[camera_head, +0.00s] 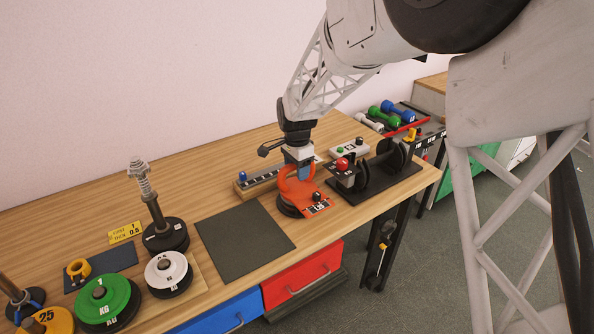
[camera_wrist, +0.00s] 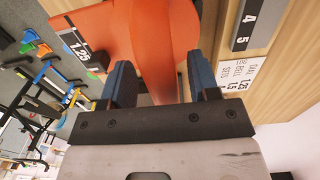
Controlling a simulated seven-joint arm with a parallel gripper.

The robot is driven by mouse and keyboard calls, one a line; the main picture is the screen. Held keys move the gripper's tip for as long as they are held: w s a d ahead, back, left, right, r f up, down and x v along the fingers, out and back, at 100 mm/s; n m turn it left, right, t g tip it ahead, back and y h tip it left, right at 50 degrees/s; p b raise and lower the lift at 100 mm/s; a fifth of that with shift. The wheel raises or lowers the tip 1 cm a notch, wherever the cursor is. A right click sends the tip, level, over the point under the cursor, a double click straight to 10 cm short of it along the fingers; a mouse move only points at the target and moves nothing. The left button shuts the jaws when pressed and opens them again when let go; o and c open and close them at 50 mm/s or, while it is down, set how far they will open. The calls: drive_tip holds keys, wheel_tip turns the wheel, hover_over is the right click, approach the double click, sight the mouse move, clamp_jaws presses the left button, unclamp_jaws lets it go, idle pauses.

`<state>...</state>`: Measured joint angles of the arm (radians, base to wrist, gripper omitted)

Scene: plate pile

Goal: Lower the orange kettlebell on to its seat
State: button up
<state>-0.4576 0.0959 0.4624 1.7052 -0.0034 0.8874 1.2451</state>
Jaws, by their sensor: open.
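The orange kettlebell (camera_head: 284,186) is at the right part of the wooden table, below my gripper. A dark round part and an orange plate (camera_head: 322,211) with a black 1.25 label show at its foot. Whether it rests fully in its seat cannot be told. My gripper (camera_head: 305,174) points down at the kettlebell's handle and is open. In the wrist view, an orange curved part of the kettlebell (camera_wrist: 168,45) lies between the two blue fingers of my gripper (camera_wrist: 163,84). Grip contact is not visible. The orange plate (camera_wrist: 112,22) also shows there.
A numbered rail (camera_head: 262,180) lies behind. A dark mat (camera_head: 244,241) is bare at the left. Weight plates, including a green one (camera_head: 106,304), and a spring post (camera_head: 150,195) stand further left.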

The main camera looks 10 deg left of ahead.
drive_tip(key=shift+r, duration=3.45)
drive_tip(key=shift+s+d+r, duration=0.15)
drive_tip(key=shift+d+r, duration=0.1)
drive_tip(key=shift+d, duration=0.1)
drive_tip(key=s+d+r+n, duration=0.1)
drive_tip(key=s+d+r, duration=0.2)
drive_tip(key=s+d, duration=0.3)
drive_tip(key=s+d+r+n+t, duration=0.15)
drive_tip(key=s+d+r, duration=0.25)
drive_tip(key=d, duration=0.4)
drive_tip(key=s+d+r+n, duration=0.2)
drive_tip(key=s+d+r, duration=0.1)
drive_tip(key=s+d, duration=0.35)
drive_tip(key=s+d+n, duration=0.1)
drive_tip(key=s+d, duration=0.3)
drive_tip(key=s, duration=0.3)
drive_tip(key=s+d+f+n+t, duration=0.1)
drive_tip(key=s+d+n, duration=0.1)
drive_tip(key=s+d, duration=0.2)
drive_tip(key=s+d+n, duration=0.1)
drive_tip(key=s+d, duration=0.4)
drive_tip(key=s, duration=0.6)
drive_tip(key=shift+f, duration=0.4)
